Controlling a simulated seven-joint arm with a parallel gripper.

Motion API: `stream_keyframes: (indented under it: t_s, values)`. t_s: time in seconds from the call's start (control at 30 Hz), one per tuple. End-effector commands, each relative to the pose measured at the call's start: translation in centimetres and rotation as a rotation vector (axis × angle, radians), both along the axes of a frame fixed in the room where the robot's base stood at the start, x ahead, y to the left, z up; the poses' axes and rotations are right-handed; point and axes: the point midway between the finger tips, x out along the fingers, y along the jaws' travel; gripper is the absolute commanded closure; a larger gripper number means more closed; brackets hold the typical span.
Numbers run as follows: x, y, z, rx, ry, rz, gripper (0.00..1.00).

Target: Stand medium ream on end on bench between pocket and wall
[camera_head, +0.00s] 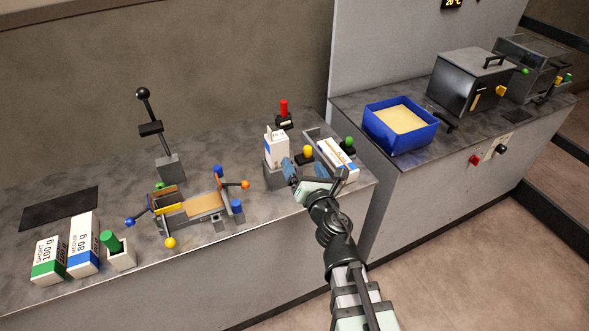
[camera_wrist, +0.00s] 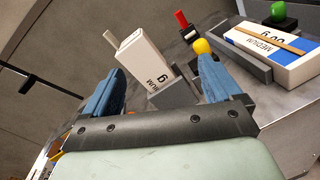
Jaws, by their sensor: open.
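A white ream (camera_head: 276,148) with blue marking stands upright in a grey block-like pocket (camera_head: 282,180) near the right end of the bench (camera_head: 100,180). In the wrist view this ream (camera_wrist: 152,62) shows partly legible lettering and appears between my blue fingers. My gripper (camera_head: 297,166) is open and empty, in front of the ream; I cannot tell whether the fingers touch it. Another white-and-blue ream (camera_head: 336,160) marked MEDIUM lies flat in a grey tray to the right, with a tan band across it in the wrist view (camera_wrist: 275,52).
A blue-labelled MEDIUM ream (camera_head: 84,246) and a green-labelled SHORT ream (camera_head: 50,261) stand at the bench's left. A fixture (camera_head: 200,208) with coloured knobs sits mid-bench. Red (camera_head: 284,110), yellow (camera_head: 308,153) and green (camera_head: 348,143) controls stand near the pocket and tray.

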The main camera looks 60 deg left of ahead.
Motion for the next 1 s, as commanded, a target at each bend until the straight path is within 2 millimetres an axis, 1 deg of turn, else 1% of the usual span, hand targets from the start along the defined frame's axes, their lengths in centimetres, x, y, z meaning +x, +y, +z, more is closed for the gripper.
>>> stream_keyframes:
  t_s: [0.03, 0.13, 0.2, 0.33, 0.53, 0.67, 0.87, 1.0]
  values:
    - [-0.9, 0.1, 0.2, 0.000, -0.086, 0.047, 0.08]
    - [-2.2, 0.2, 0.5, 0.008, -0.229, 0.114, 0.08]
    - [-2.7, 0.2, 0.7, 0.012, -0.305, 0.138, 0.08]
    - [-2.7, 0.2, 0.7, 0.008, -0.392, 0.143, 0.08]
    - [-2.7, 0.7, 0.7, 0.006, -0.422, 0.141, 0.08]
    - [-2.6, 1.6, 0.7, 0.006, -0.420, 0.141, 0.08]
    - [-2.6, 4.2, 0.7, 0.006, -0.419, 0.141, 0.08]
    - [-2.6, 6.4, 0.7, 0.006, -0.418, 0.141, 0.08]
